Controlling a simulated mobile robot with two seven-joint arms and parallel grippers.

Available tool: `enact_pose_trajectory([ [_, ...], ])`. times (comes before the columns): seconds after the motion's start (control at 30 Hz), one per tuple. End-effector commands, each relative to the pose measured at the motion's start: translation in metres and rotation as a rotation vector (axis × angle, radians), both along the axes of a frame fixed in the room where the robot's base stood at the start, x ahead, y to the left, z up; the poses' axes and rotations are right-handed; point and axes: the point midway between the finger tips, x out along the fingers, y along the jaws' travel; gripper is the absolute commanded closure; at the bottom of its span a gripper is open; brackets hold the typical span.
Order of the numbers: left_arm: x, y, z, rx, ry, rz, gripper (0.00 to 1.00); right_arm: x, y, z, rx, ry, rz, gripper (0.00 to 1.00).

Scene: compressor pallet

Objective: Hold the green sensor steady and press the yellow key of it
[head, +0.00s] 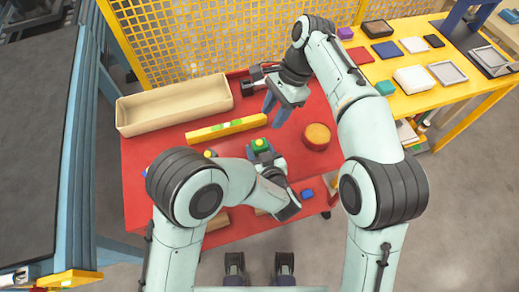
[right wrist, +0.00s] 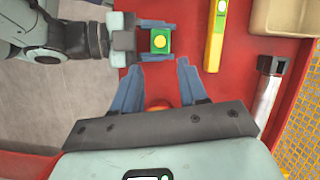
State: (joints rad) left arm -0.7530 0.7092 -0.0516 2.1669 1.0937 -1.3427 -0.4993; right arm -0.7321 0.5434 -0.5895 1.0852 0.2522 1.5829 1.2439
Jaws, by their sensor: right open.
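The green sensor (head: 260,146) stands on the red table with its round yellow key (head: 260,142) facing up. It also shows in the right wrist view (right wrist: 151,48), beyond my right fingertips. My left gripper (head: 263,152) reaches in low from the front. In the right wrist view its blue fingers (right wrist: 158,40) lie along two opposite sides of the sensor and appear closed on it. My right gripper (head: 277,109) is open and empty, above the table and behind the sensor; its fingers (right wrist: 160,68) point towards the sensor in the wrist view. Nothing covers the yellow key there.
A yellow bar (head: 226,130) and a long beige bin (head: 175,107) lie behind the sensor. A red cylinder with an orange top (head: 317,134) stands to its right. A blue block (head: 307,193) lies near the front. A yellow mesh fence (head: 190,40) closes the back.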

Motion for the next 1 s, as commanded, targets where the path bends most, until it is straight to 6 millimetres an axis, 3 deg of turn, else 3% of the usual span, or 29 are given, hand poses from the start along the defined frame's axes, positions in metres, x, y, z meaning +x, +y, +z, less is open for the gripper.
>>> enact_pose_trajectory([
  [0.27, -0.0002, -0.0002, 0.0002, 0.0, 0.0, 0.0, 0.83, 0.0, 0.0, 0.0, 0.0, 0.0, 0.0, 0.57],
  [0.4, -0.0002, -0.0002, 0.0002, 0.0, 0.0, 0.0, 0.83, 0.0, 0.0, 0.0, 0.0, 0.0, 0.0, 1.0],
  [1.0, -0.0001, -0.0002, 0.0004, 0.0, -0.001, 0.0, 0.83, 0.0, 0.0, 0.0, 0.0, 0.0, 0.0, 1.0],
])
